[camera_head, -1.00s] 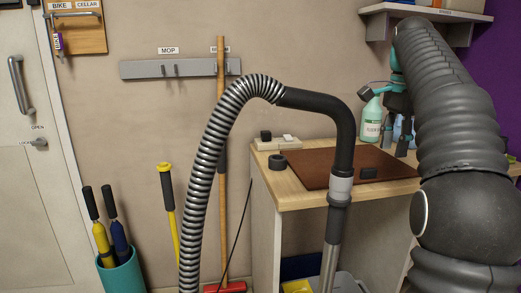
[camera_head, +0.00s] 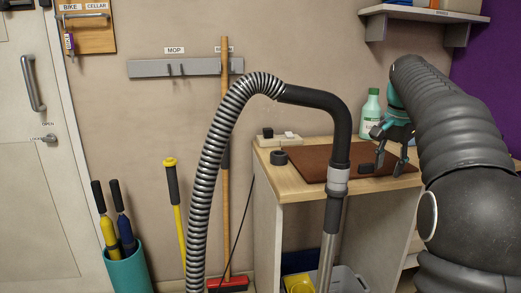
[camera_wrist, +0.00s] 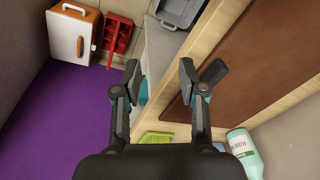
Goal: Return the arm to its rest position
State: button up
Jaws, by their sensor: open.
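My gripper (camera_head: 390,167) hangs at the end of my dark ribbed arm at the right of the head view. It is over or just in front of the right part of the workbench. In the wrist view my gripper (camera_wrist: 165,80) has its two fingers spread apart with nothing between them. A brown mat (camera_head: 310,163) lies on the workbench (camera_head: 290,196). A green labelled bottle (camera_head: 370,112) stands behind the gripper; a labelled bottle (camera_wrist: 243,150) also shows at the lower right of the wrist view.
A ribbed vacuum hose (camera_head: 208,165) arches in front of the workbench. A shelf (camera_head: 425,13) sits above my arm. The wrist view shows an orange-and-white box (camera_wrist: 72,35), a red crate (camera_wrist: 117,38) and a grey bin (camera_wrist: 180,10). The purple floor area is clear.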

jog(key=s+a+f+n+t, duration=0.1)
jog(key=s+a+f+n, duration=0.2)
jog(key=s, duration=0.7)
jog(key=s+a+f+n+t, duration=0.1)
jog(key=s+a+f+n, duration=0.3)
jog(key=s+a+f, duration=0.3)
jog(key=s+a+f+n+t, duration=0.1)
jog(key=s+a+f+n, duration=0.2)
jog(key=s, duration=1)
notch_tip(320, 180, down, 4)
jog(key=a, duration=0.3)
jog(key=shift+s+f+t, duration=0.15)
jog(key=shift+f+t, duration=0.05)
jog(key=shift+t, duration=0.1)
